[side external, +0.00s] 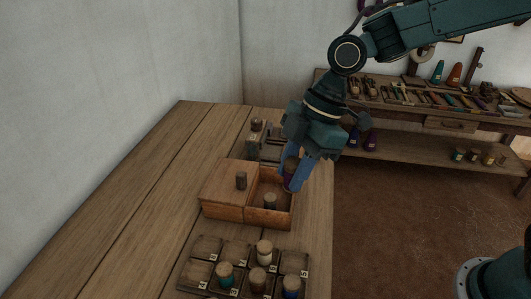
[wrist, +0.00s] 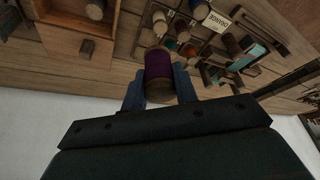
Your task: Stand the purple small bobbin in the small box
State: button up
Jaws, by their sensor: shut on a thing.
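My gripper (side external: 293,182) has blue fingers and is shut on the purple small bobbin (wrist: 159,66). The bobbin has pale wooden ends, and in the side view (side external: 290,172) it is partly hidden by the fingers. The small wooden box (side external: 236,217) stands on the table. Its left part is covered, with a dark knob on top; its right part is open and holds one bobbin (side external: 270,201). In the side view my gripper overlaps the open part's back right corner. In the wrist view the box (wrist: 66,40) lies to the upper left, apart from the held bobbin.
A tray (side external: 205,247) with several bobbins in labelled cells lies in front of the box. Small dark items (side external: 251,147) stand behind the box. The table (side external: 130,190) is clear on the left. A shelf bench (side external: 440,115) stands at the back right.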

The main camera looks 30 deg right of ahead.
jog(key=w+d+m+t+h, duration=0.1)
jog(key=w+d+m, duration=0.3)
jog(key=w, duration=0.4)
jog(key=w+d+m+t, duration=0.2)
jog(key=w+d+m, duration=0.15)
jog(key=w, duration=0.45)
jog(key=f, duration=2)
jog(key=shift+d, duration=0.3)
jog(key=shift+f, duration=0.1)
jog(key=o, duration=0.6)
jog(key=shift+c, duration=0.2)
jog(key=shift+o, duration=0.6)
jog(key=shift+v, duration=0.75)
jog(key=v, duration=1)
jog(key=shift+w+r, duration=0.15)
jog(key=shift+r, duration=0.3)
